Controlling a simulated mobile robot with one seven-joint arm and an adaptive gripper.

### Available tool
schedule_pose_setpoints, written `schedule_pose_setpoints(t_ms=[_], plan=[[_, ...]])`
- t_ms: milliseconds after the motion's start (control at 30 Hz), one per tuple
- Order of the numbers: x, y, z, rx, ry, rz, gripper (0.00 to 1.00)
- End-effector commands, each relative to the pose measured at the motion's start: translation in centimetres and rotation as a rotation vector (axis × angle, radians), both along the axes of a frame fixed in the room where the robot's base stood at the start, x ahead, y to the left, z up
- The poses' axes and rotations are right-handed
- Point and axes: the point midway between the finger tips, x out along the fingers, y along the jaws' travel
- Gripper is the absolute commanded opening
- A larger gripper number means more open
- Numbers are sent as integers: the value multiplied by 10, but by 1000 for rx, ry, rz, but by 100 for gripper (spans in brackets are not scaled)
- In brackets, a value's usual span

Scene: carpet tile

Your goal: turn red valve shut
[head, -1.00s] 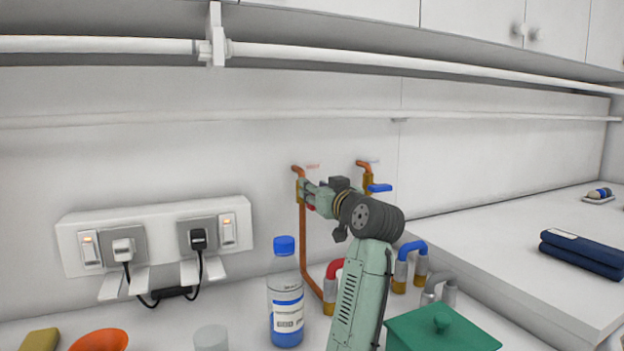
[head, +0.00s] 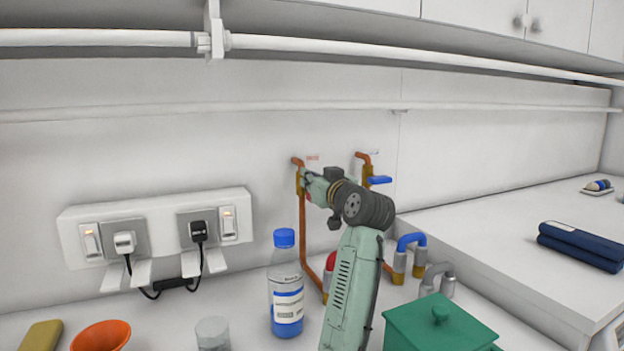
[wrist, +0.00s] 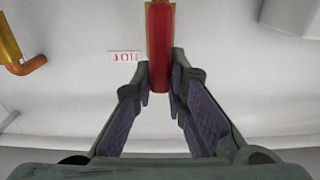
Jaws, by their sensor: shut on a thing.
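The red valve handle (wrist: 159,65) is a narrow bar between my fingers in the wrist view, running from its brass body towards me. My gripper (wrist: 159,96) is shut on it, one finger on each side. In the head view my gripper (head: 308,187) is at the brass valve (head: 299,181) on the left copper pipe (head: 303,235). My gripper hides most of the red handle there; only a little red shows.
A second tap with a blue handle (head: 380,180) is close to the right. A small HOT label (wrist: 125,56) is on the wall. A socket strip (head: 155,230) is left.

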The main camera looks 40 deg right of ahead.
Motion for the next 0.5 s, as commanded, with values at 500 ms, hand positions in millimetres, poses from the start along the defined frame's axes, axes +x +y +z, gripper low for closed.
schedule_pose_setpoints(t_ms=[500], plan=[[0,-1,0,28,-7,0,0]])
